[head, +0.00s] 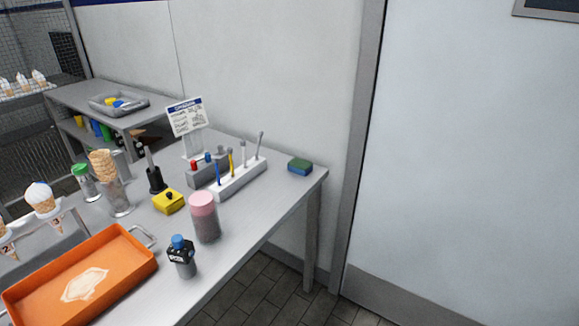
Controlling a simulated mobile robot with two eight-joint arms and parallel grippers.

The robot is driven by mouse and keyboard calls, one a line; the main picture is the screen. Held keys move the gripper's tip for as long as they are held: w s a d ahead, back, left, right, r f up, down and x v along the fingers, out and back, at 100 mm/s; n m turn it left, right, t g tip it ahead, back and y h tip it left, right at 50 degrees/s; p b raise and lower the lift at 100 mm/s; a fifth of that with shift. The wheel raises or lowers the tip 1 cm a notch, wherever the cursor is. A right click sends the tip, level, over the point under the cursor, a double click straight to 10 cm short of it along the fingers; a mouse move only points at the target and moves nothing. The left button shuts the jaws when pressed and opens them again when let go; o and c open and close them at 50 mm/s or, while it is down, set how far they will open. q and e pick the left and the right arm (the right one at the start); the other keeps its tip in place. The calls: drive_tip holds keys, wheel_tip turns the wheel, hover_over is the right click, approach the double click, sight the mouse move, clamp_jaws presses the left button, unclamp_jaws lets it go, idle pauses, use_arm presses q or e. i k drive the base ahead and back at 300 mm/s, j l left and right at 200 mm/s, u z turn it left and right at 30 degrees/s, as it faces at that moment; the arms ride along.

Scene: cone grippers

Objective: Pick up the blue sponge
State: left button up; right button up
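The blue sponge (299,169) lies flat near the far right corner of the metal table (262,214). Its top layer is green and its lower side is blue. Nothing touches it, and bare table surrounds it. Neither of my grippers shows in the head view.
Left of the sponge stands a white rack (238,181) with upright tools. Nearer are a pink-lidded jar (205,218), a blue-capped bottle (182,258), a yellow block (168,202) and an orange tray (110,262). A wall rises behind the table; floor (262,285) is open at its right.

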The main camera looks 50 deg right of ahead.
sight(302, 168)
drive_tip(key=i+j+z, duration=0.1)
drive_tip(key=z, duration=1.15)
